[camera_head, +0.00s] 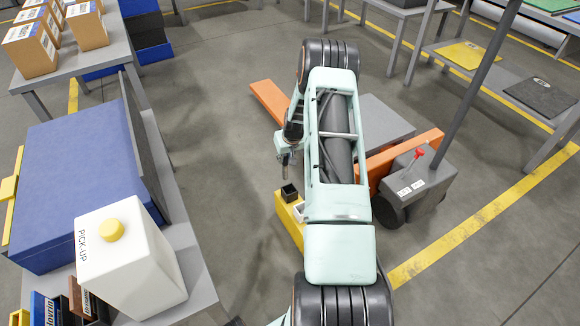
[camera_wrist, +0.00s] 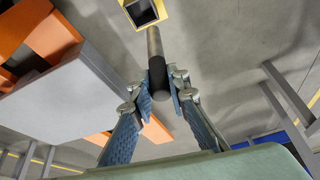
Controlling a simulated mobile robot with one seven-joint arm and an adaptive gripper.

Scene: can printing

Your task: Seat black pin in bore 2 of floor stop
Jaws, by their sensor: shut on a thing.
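My gripper (camera_wrist: 162,95) is shut on the black pin (camera_wrist: 157,72), which has a black grip and a bare metal shaft. In the wrist view the shaft points away from my fingers toward the yellow floor stop (camera_wrist: 165,9), where one dark square opening with a pale rim shows. The pin's tip appears near that opening; I cannot tell the gap or which bore it is. In the head view my gripper (camera_head: 284,158) holds the pin roughly upright above the floor stop (camera_head: 285,213). A dark block-like part stands at its far end, and my arm hides the stop's right side.
A grey pallet mover (camera_head: 415,185) with orange forks (camera_head: 268,99) stands beyond and right of my arm. A table with a blue case (camera_head: 70,185) and a white PICK-UP container (camera_head: 130,262) is at the left. Open floor lies between table and stop.

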